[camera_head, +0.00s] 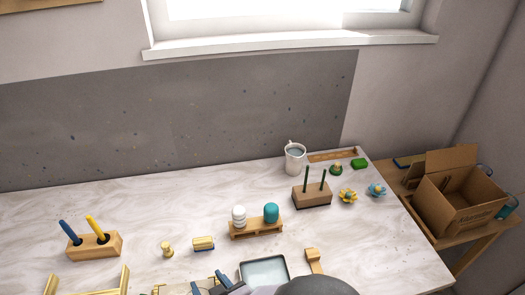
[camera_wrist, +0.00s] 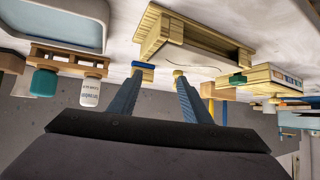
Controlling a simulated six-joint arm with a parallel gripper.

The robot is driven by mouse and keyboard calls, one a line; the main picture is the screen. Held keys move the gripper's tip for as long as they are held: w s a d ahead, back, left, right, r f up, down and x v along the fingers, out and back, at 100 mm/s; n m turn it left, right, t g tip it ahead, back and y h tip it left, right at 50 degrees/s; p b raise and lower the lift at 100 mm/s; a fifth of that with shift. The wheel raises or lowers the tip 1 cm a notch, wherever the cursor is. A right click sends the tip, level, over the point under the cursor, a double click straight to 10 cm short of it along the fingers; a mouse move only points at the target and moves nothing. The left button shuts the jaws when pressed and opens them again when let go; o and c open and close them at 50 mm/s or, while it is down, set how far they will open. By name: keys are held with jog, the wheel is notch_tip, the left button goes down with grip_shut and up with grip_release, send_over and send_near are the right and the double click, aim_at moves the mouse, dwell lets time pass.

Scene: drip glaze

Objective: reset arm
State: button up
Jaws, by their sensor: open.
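My gripper (camera_head: 208,281) is at the bottom edge of the head view, left of the pale tray, with its two blue-grey fingers apart. In the wrist view my gripper (camera_wrist: 158,76) is open, and nothing shows held between the fingers. That view looks across the table with the scene upside down. The rest of my arm covers the bottom centre of the head view and hides the table there.
A pale tray (camera_head: 264,260) lies right of my gripper. Beyond it, a wooden rack (camera_head: 256,233) holds white and teal bottles. A two-hole block (camera_head: 94,246) holds blue and yellow tools at left. A white mug (camera_head: 294,158) stands at the back. The left back table is clear.

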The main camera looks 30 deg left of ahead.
jog(key=w+d+m+h, duration=0.1)
jog(key=w+d, duration=0.2)
jog(key=w, duration=0.1)
jog(key=w+d+m+h, duration=0.1)
jog(key=w+d, duration=0.2)
jog(key=w, duration=0.1)
jog(key=w+d+m+h, duration=0.1)
jog(key=w+d, duration=0.2)
jog(key=w, duration=0.1)
jog(key=shift+d+r+t+h, duration=0.3)
jog(key=shift+d, duration=0.05)
jog(key=w+d+r+m+h, duration=0.1)
jog(key=w+d+m+h, duration=0.3)
jog(key=d, duration=0.9)
jog(key=s+d+r+m+g+h, duration=0.1)
jog(key=s+d+r+m+g, duration=0.1)
jog(key=d, duration=1)
jog(key=s+d+r+m+g+h, duration=0.1)
jog(key=s+d+r+m+g, duration=0.1)
jog(key=d, duration=1)
jog(key=shift+s+m+g, duration=0.4)
jog(key=shift+s+m, duration=0.4)
jog(key=shift+s, duration=0.05)
